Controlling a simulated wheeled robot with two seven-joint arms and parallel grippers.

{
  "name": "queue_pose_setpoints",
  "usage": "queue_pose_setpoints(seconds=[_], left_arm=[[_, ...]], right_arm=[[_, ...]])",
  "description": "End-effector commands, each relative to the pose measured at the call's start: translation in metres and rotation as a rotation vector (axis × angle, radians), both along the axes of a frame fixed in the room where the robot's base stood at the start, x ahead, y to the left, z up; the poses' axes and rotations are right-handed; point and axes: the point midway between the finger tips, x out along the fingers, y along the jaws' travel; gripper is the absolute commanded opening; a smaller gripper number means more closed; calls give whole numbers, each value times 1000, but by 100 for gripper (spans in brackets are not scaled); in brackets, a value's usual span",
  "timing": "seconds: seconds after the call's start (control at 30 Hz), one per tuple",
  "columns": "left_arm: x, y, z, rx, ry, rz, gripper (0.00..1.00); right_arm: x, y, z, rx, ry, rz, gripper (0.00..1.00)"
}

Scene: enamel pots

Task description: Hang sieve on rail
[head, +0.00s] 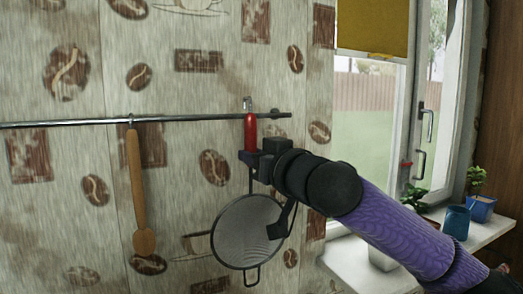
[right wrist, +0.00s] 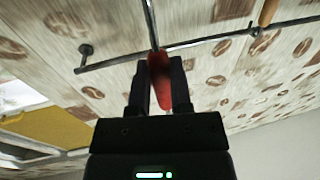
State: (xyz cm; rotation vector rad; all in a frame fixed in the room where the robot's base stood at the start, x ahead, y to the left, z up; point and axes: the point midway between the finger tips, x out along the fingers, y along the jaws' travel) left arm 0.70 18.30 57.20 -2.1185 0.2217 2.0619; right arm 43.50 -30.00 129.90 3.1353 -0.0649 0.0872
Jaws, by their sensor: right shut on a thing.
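The sieve has a round mesh bowl (head: 245,232) and a red handle (head: 250,131) with a metal loop at its top. It hangs upright in front of the wall, handle up. My right gripper (head: 255,157) is shut on the handle. The right wrist view shows the red handle (right wrist: 161,85) between its two dark fingers. The metal rail (head: 70,123) runs across the wall, and the handle's loop shows just above it near the right end. I cannot tell whether the loop is around the rail or in front of it. My left gripper is not in view.
A wooden spatula (head: 137,190) hangs from the rail to the left, with a free stretch of rail between it and the sieve. At right are a window and a white sill (head: 483,232) with a blue mug (head: 457,222) and a potted plant (head: 480,208).

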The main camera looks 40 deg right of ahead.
Motion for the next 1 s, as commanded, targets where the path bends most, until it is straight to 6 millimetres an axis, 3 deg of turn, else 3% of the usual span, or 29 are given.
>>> queue_pose_setpoints(seconds=[1.0], left_arm=[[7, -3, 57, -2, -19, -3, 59]], right_arm=[[83, -20, 3, 1, -1, 0, 0]])
